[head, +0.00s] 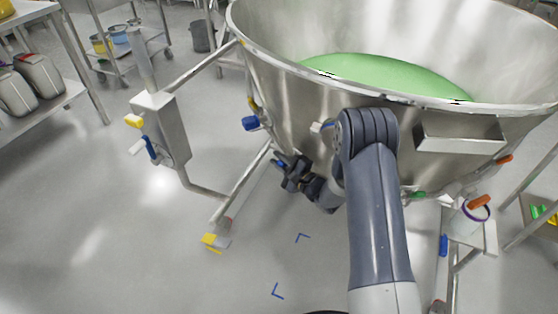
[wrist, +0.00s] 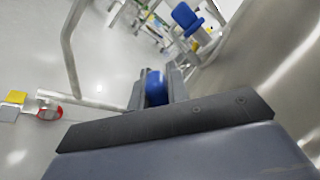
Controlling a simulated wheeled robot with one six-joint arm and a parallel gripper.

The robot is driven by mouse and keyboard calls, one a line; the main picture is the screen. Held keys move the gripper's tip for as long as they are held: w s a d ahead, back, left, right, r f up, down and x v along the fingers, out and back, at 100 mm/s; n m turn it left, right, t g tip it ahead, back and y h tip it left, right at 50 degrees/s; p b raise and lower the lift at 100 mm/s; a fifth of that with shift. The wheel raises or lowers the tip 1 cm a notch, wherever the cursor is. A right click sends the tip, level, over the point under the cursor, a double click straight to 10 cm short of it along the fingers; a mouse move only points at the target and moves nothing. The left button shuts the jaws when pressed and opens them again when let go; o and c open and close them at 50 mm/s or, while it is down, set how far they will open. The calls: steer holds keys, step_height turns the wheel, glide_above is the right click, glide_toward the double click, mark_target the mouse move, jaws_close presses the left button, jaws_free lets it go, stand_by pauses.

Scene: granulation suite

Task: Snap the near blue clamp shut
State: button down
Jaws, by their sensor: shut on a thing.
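The large steel bowl (head: 300,95) with green material in it fills the upper right of the head view. My gripper (head: 279,160) is low beside the bowl's outer wall, left of my arm. In the wrist view my gripper (wrist: 153,90) is shut on a blue clamp handle, the near blue clamp (wrist: 155,88), which shows between the fingers. The fingers hide most of this clamp and how it sits on the bowl. Another blue clamp (head: 250,123) sticks out farther left on the bowl; it also shows in the wrist view (wrist: 186,17).
A steel post with a box (head: 163,128) and a tubular frame (head: 205,193) stand left of the bowl. A yellow-topped foot (head: 211,240) is on the floor. A small stand (head: 470,232) is at the right. The floor at front left is clear.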

steer(key=c, duration=1.4)
jaws_free()
steer(key=shift+o, duration=0.2)
steer(key=shift+d, duration=0.15)
steer(key=p+v, duration=0.1)
steer(key=v, duration=0.9)
steer(key=shift+s+d, duration=0.2)
steer(key=shift+s, duration=0.1)
